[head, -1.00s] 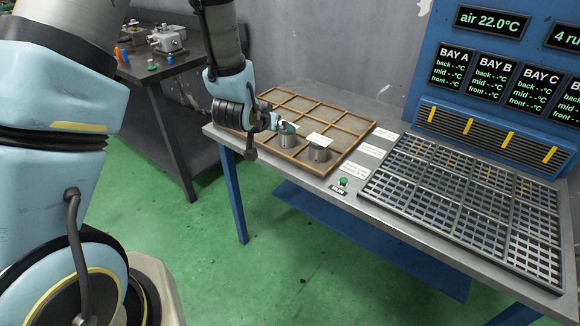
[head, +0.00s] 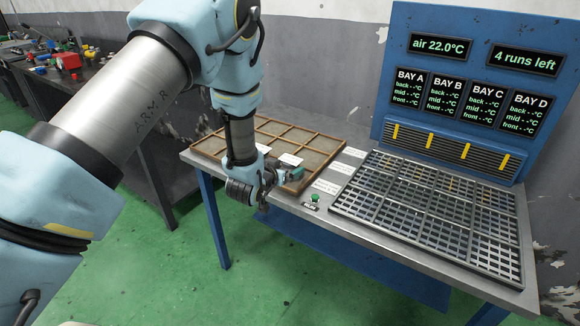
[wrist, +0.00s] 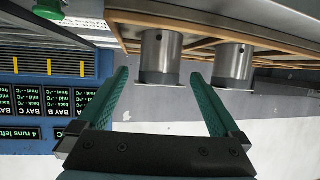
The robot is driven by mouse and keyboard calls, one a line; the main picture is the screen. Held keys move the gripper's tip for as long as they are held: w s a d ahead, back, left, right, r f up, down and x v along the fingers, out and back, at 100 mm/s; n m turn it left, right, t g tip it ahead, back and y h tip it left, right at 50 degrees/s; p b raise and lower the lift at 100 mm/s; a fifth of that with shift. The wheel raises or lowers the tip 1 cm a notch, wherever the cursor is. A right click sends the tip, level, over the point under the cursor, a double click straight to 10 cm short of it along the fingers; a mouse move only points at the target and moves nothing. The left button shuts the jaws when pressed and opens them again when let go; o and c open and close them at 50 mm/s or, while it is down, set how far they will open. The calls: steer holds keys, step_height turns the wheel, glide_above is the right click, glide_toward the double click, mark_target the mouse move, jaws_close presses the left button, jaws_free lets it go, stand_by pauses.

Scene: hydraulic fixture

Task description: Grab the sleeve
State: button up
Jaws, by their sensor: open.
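Two grey metal cylindrical sleeves show in the wrist view, which looks upside down. One sleeve (wrist: 161,55) lies ahead, in line with the gap between my fingers. The other sleeve (wrist: 232,66) is to its right, outside the right finger. My gripper (wrist: 160,76) is open and empty, its teal fingers spread either side of the first sleeve's line. I cannot tell whether the tips reach around it. In the head view my gripper (head: 293,174) is at the front right of the wooden tray (head: 335,151), and the arm and gripper mostly hide the sleeves.
A metal grid (head: 430,205) covers the right of the table, below a blue panel (head: 455,25) with bay displays. A green button (head: 315,198) sits near the front edge. White label cards (head: 341,168) lie between tray and grid. A dark bench (head: 100,95) stands at left.

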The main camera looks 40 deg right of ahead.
mark_target(287, 166)
steer(key=shift+p+x, duration=0.7)
steer(key=shift+x, duration=1.3)
steer(key=shift+r, duration=0.15)
jaws_close()
